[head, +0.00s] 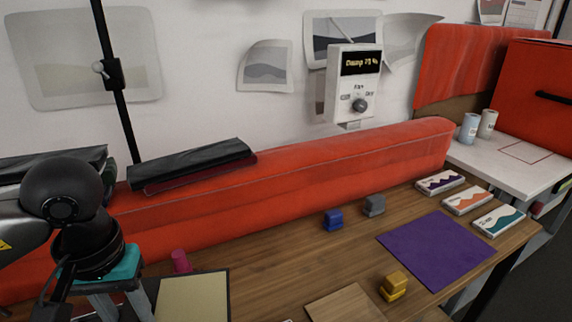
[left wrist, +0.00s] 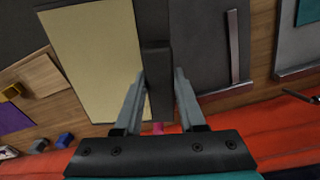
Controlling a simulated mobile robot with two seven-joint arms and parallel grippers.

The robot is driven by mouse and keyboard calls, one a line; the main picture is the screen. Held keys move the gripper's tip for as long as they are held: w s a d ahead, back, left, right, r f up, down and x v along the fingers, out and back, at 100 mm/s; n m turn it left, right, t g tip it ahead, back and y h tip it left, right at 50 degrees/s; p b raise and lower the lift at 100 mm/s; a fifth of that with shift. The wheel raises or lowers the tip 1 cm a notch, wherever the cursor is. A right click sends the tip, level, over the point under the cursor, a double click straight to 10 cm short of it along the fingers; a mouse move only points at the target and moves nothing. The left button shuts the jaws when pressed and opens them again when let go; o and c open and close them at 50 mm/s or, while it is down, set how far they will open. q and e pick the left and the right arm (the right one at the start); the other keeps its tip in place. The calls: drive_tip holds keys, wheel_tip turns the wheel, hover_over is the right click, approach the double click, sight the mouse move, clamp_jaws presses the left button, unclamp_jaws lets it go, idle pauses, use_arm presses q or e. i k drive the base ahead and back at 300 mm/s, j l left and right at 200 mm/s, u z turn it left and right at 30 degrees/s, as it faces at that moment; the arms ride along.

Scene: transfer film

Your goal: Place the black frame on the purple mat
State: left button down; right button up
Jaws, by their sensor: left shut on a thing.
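The purple mat (head: 435,248) lies flat on the right part of the wooden table, bare on top. The black frame (head: 194,298) has a dark border around a pale beige panel and is at the lower left of the head view, partly cut off. In the left wrist view the black frame (left wrist: 98,60) shows with a thick black bar along its side. My left gripper (left wrist: 160,80) is shut on this bar, one finger on each side; it also shows in the head view (head: 108,305), its tips cut off. Whether the frame touches the table is unclear. My right gripper is out of view.
A yellow stamp-like block (head: 394,286) stands near the mat's front-left edge. Blue (head: 333,219) and grey (head: 375,205) blocks stand behind, a magenta one (head: 180,261) beside the frame. A wooden board (head: 345,303) lies in front. Several cards (head: 467,200) line the mat's far side.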

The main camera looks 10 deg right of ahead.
sight(436, 244)
drive_tip(key=z, duration=1.5)
drive_tip(key=i+z, duration=0.3)
drive_tip(key=z, duration=0.15)
drive_tip(key=i+z, duration=0.3)
drive_tip(key=z, duration=0.15)
drive_tip(key=i, duration=0.1)
